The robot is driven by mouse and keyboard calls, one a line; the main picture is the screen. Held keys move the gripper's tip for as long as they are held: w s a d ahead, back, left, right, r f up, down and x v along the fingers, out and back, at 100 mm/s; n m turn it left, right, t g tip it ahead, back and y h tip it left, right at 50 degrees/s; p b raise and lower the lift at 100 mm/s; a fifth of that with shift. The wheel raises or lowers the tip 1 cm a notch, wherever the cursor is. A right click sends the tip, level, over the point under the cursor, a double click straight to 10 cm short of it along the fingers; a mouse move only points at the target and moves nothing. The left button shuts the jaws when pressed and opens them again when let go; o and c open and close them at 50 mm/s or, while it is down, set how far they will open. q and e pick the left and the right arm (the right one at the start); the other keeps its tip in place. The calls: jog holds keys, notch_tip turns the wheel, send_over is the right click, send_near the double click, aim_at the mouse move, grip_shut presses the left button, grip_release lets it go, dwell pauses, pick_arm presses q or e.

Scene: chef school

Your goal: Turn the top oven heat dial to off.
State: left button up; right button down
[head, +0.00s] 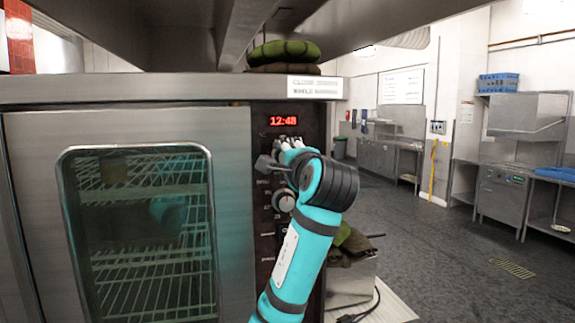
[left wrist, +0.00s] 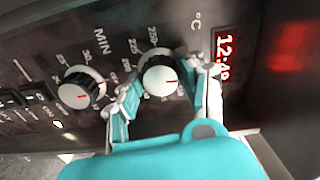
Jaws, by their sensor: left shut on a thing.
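The top oven heat dial (left wrist: 159,76) is a round black-and-white knob beside the °C mark, with a red pointer line. Its line points towards the red clock display (left wrist: 226,56). My left gripper (left wrist: 166,80) has one finger on each side of this dial and is shut on it. In the head view my left gripper (head: 288,148) is at the upper control panel, just below the display (head: 284,121), and hides the top dial. My right gripper is not in view.
The MIN timer dial (left wrist: 81,92) sits beside the heat dial and shows in the head view (head: 284,200). The oven's glass door (head: 140,235) is closed, at the left. A metal shelf overhangs above. Open floor (head: 440,260) lies to the right.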

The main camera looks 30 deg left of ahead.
pick_arm(q)
jog(key=shift+f+n, duration=0.2)
jog(key=shift+n, duration=0.5)
jog(key=o, duration=1.2)
jog(key=v, duration=1.2)
jog(key=shift+s+r, duration=0.1)
